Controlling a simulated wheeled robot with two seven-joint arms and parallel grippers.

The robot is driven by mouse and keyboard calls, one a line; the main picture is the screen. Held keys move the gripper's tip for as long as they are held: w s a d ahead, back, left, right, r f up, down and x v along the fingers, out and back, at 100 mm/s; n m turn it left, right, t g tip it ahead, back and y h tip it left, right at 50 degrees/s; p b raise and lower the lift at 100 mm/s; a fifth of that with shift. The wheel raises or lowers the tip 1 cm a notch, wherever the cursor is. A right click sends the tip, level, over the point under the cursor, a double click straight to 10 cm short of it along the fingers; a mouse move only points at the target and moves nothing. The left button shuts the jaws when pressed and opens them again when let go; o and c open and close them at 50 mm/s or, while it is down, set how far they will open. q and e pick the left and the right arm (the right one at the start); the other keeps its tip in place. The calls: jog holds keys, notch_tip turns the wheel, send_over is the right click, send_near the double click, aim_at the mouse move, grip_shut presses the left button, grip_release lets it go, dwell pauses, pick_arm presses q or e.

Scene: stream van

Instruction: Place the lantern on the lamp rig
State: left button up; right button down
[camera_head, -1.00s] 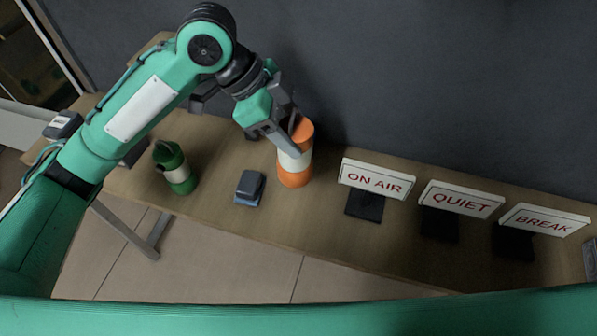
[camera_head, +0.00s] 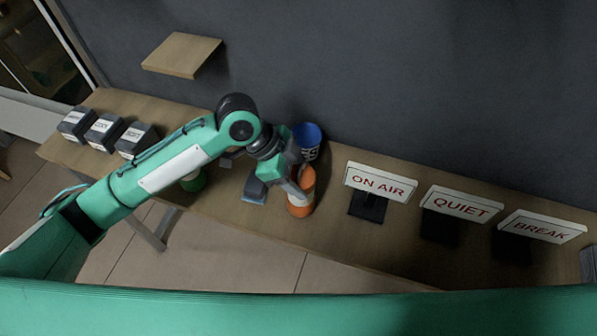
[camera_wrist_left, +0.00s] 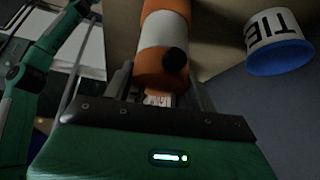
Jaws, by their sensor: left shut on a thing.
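An orange and white cylinder (camera_head: 301,203) is near the middle of the table in the head view. It also shows in the left wrist view (camera_wrist_left: 163,33), with a black knob on its side. I cannot tell for sure that it is the lantern. My left gripper (camera_head: 293,180) is shut on it, with a finger on either side in the wrist view. Whether it touches the table is unclear. A green cylinder (camera_head: 193,183) is mostly hidden behind my left arm. I cannot pick out the lamp rig for certain. My right gripper is not in view.
A blue-rimmed cup (camera_head: 307,138) with lettering stands behind the cylinder, near the wall. A small grey-blue block (camera_head: 255,190) is left of the cylinder. ON AIR (camera_head: 380,182), QUIET and BREAK signs stand to the right. Several dark labelled boxes (camera_head: 103,131) and a wooden wall shelf (camera_head: 182,54) are left.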

pick_arm(q)
jog(key=o, duration=1.5)
jog(key=shift+f, duration=0.15)
jog(key=shift+c, duration=0.2)
jog(key=b+v, duration=0.2)
jog(key=v, duration=1)
jog(key=shift+b, duration=0.35)
jog(key=shift+d, duration=0.1)
